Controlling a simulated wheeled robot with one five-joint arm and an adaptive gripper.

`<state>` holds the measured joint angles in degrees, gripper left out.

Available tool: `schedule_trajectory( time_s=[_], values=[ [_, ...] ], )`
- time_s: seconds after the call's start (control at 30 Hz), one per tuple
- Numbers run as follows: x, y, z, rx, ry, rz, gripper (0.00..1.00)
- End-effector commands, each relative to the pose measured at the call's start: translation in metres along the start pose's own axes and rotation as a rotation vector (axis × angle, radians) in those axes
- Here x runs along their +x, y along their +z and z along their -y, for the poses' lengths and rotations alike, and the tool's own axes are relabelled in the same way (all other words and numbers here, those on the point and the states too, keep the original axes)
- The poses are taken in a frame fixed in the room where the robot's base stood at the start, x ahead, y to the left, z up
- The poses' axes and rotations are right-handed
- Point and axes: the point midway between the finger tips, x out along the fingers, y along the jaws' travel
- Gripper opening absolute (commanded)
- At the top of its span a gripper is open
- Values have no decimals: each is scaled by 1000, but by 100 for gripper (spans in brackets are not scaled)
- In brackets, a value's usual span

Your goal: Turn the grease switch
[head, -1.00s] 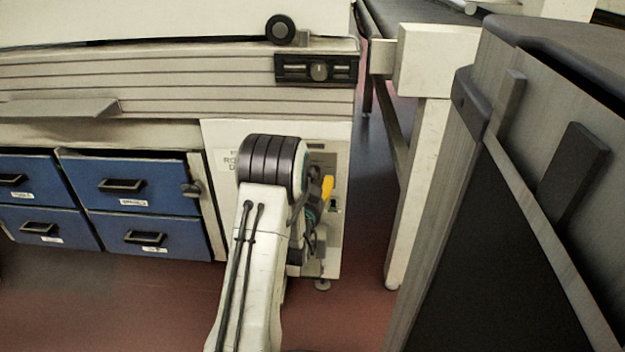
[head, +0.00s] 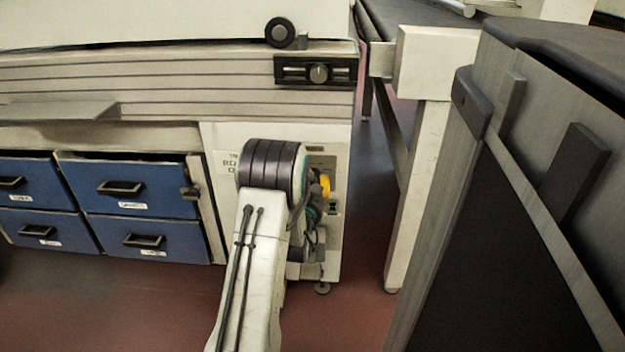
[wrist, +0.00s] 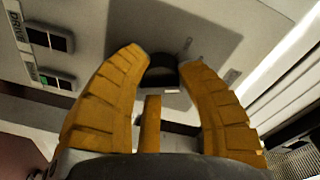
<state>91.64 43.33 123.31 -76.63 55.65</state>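My gripper (wrist: 163,60) is open, with one fingertip on each side of the knob. I cannot tell whether the fingers touch it. In the head view my gripper (head: 325,185) is mostly hidden behind my arm, in front of the white cabinet (head: 225,135); the knob is hidden there.
Blue drawers (head: 140,190) are left of the cabinet. A pale table leg (head: 418,190) and a large grey panel (head: 480,240) stand to the right. Red floor is free between.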

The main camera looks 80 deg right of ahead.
Motion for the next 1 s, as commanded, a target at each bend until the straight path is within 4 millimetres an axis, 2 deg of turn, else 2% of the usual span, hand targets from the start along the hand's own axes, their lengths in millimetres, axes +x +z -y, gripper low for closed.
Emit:
schedule_trajectory(
  time_s=[0.03, 0.33, 0.63, 1.0],
  values=[
    [0, 0, 0, 0, 0, 0, 26],
    [0, 1, 0, 0, 0, 1, 1],
    [0, 1, 1, 67, 4, 5, 0],
    [0, 1, 3, 315, 25, 16, 0]
  ],
)
